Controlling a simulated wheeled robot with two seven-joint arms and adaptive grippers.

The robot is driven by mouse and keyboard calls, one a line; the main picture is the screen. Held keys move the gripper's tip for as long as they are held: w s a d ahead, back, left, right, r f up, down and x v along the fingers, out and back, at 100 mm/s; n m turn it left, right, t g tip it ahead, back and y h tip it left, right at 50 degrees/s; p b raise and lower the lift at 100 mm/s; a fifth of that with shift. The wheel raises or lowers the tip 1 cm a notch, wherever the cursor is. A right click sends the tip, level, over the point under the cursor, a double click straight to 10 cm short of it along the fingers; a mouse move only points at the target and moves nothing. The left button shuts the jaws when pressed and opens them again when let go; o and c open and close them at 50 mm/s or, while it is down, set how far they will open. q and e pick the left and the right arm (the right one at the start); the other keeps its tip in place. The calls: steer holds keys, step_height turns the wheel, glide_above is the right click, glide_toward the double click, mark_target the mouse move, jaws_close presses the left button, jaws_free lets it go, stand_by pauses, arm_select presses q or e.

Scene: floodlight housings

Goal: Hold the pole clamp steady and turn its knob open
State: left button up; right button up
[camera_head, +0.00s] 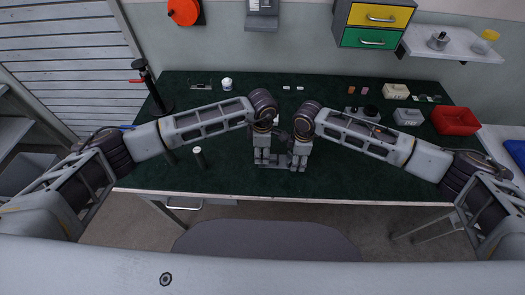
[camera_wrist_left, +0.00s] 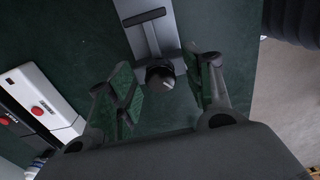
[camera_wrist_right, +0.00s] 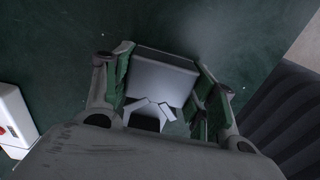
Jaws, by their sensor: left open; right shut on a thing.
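The pole clamp (camera_head: 281,161) lies on the dark green bench top, mostly hidden between my grippers in the head view. In the left wrist view it is a grey bar (camera_wrist_left: 152,42) with a dark T-shaped handle (camera_wrist_left: 145,17) and a dark round knob (camera_wrist_left: 160,76). My left gripper (camera_head: 262,160) is open, its green-padded fingers on either side of the knob with visible gaps; it also shows in the left wrist view (camera_wrist_left: 168,84). My right gripper (camera_head: 299,164) is shut on the clamp's grey block-like body (camera_wrist_right: 165,70), with a finger at each side (camera_wrist_right: 163,85).
The bench front between the arms is mostly clear.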

arm_select(q)
steer(key=shift+c, duration=0.2)
steer(key=c, duration=1)
steer(key=shift+n, duration=0.7)
steer(key=n, duration=0.3)
steer(key=shift+n, duration=2.8)
arm_select(e)
steer(key=shift+a, duration=0.1)
arm_select(q)
steer(key=shift+r, duration=0.1)
steer(key=o, duration=1)
